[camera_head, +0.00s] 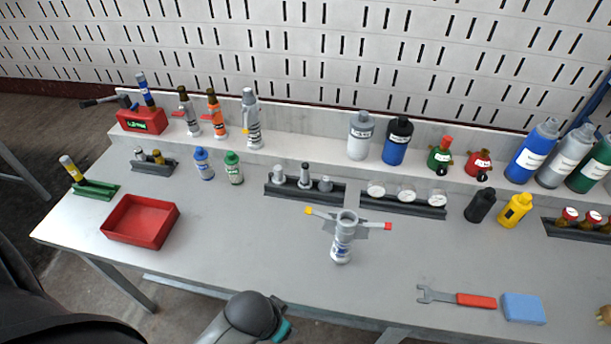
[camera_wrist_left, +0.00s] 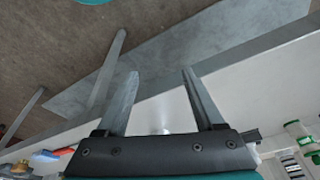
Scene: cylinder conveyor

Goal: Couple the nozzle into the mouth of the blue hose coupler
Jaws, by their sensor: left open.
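A grey coupler (camera_head: 342,248) with a blue-marked label stands upright on the front middle of the bench, its round mouth facing up. Two side levers spread from it, one with a yellow tip and one with a red tip. I cannot tell for sure which part is the nozzle; a grey one (camera_head: 305,174) stands in a dark rack behind the coupler. My left gripper (camera_wrist_left: 160,71) is open and empty in the left wrist view, with bench edge and floor beyond its fingers. Its fingers are not visible in the head view. My right gripper is not in view.
A red tray (camera_head: 141,200) lies at the left. A wrench (camera_head: 457,298) and a blue block (camera_head: 524,308) lie at the front right. Dark racks (camera_head: 402,204) and several bottles line the back. Bare bench surrounds the coupler's front.

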